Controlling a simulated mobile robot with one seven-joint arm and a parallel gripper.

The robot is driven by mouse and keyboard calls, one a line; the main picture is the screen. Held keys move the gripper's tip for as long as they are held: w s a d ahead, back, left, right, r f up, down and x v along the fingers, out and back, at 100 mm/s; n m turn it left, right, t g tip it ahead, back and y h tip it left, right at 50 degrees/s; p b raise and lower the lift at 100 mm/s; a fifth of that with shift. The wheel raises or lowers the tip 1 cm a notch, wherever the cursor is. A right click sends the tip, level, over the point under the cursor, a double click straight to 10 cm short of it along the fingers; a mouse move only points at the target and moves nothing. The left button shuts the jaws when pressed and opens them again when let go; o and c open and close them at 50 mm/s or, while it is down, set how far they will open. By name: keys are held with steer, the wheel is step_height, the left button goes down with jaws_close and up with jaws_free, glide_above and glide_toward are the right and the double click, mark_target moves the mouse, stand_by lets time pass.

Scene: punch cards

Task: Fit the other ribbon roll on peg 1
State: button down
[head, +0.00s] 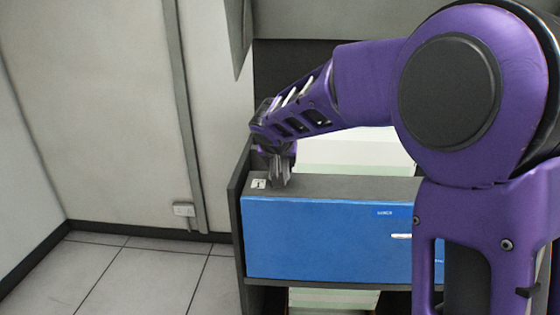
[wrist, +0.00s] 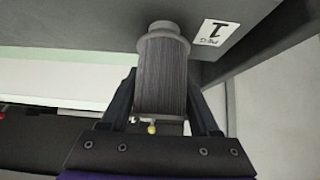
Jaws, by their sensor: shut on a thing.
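My gripper (head: 280,172) points down over the dark grey top of the blue-fronted cabinet, at its left end. In the wrist view its two dark fingers (wrist: 165,88) are shut on a grey, finely ribbed ribbon roll (wrist: 160,76) with a smooth flange (wrist: 163,42) at its far end. The roll is upright, close to the cabinet top, right beside the white "PEG 1" label (wrist: 216,33). The label also shows in the head view (head: 258,184). I cannot tell whether the flange touches the surface. A small yellow tip (wrist: 151,129) shows at the roll's near end.
The blue cabinet front (head: 325,238) faces me below the grey top (head: 345,187). A pale green-white stack (head: 350,150) stands behind it. A dark side panel (head: 238,190) edges the cabinet at left. Tiled floor (head: 140,270) lies clear to the left.

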steer(key=shift+f, duration=0.55)
steer(key=shift+c, duration=0.2)
jaws_free()
